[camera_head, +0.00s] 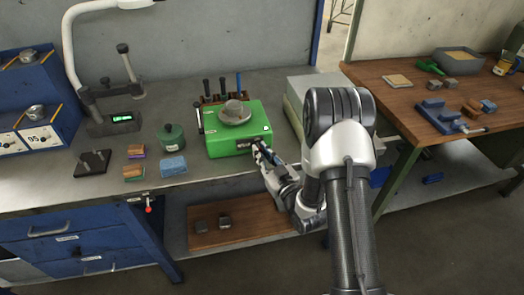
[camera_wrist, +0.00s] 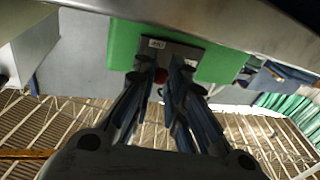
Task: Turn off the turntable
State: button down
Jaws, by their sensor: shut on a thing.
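The turntable is a green box (camera_head: 226,143) on the workbench, with a round grey top (camera_head: 235,112) that carries a small grey piece. Its green body (camera_wrist: 122,44) and dark front panel (camera_wrist: 183,50) with small white labels also show in the wrist view. A red knob (camera_wrist: 160,76) sits on that panel. My gripper (camera_head: 259,147) is at the right end of the turntable's front face. In the wrist view my gripper (camera_wrist: 166,68) has its fingertips at the panel, closed around the red knob, which is partly hidden between them.
A rack of tools (camera_head: 221,98) stands behind the turntable. A wooden table (camera_head: 400,104) is farther right.

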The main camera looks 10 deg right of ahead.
jog(key=shift+f+n+t+y, duration=0.3)
jog(key=shift+f+t+y, duration=0.15)
jog(key=shift+t, duration=0.35)
jog(key=c, duration=1.6)
grip_release()
jog(key=shift+o, duration=0.2)
notch_tip(320, 180, up, 10)
jog(key=shift+w, duration=0.1)
